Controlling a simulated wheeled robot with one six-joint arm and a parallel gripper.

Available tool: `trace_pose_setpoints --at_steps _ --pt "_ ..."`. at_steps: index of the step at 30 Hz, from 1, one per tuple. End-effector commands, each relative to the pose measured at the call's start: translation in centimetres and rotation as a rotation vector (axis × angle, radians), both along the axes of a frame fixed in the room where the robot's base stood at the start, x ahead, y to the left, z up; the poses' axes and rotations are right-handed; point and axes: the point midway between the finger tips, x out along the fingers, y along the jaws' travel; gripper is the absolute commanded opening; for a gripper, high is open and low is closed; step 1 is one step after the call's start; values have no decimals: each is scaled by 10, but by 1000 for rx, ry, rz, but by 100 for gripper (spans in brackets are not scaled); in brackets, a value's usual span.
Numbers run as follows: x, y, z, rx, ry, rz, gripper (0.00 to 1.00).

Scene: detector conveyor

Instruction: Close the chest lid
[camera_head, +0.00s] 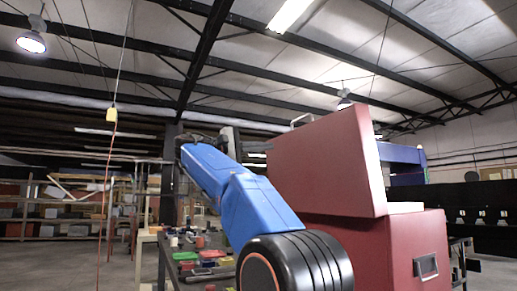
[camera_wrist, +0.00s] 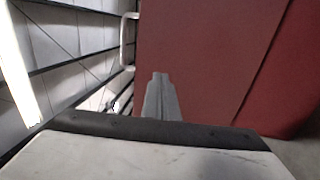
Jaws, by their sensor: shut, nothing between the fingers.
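The red chest (camera_head: 415,245) stands at the right in the head view, with a metal latch plate (camera_head: 426,266) on its side. Its red lid (camera_head: 322,168) is raised and tilted above the body. A pale handle (camera_head: 302,119) sits at the lid's top edge; it also shows in the wrist view (camera_wrist: 124,42). My gripper (camera_head: 236,142) is left of the lid near its upper part, partly hidden by my blue arm. In the wrist view, my gripper's grey fingers (camera_wrist: 160,82) are together and empty, pointing at the lid (camera_wrist: 200,50). I cannot tell whether they touch it.
A table (camera_head: 190,284) with several small coloured parts and bins stands left of the chest, partly behind my arm. A yellow pendant (camera_head: 112,115) hangs on a cable at the left. Shelves (camera_head: 60,215) line the back left. A black rack (camera_head: 480,205) stands at the right.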

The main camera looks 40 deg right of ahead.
Motion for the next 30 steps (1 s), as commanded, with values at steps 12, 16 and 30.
trace_pose_setpoints --at_steps 12,16,30 --pt "-16 -64 9 0 -1 -3 0" --pt "-19 -76 11 0 0 -1 0" --pt "-21 -86 13 0 0 1 0"
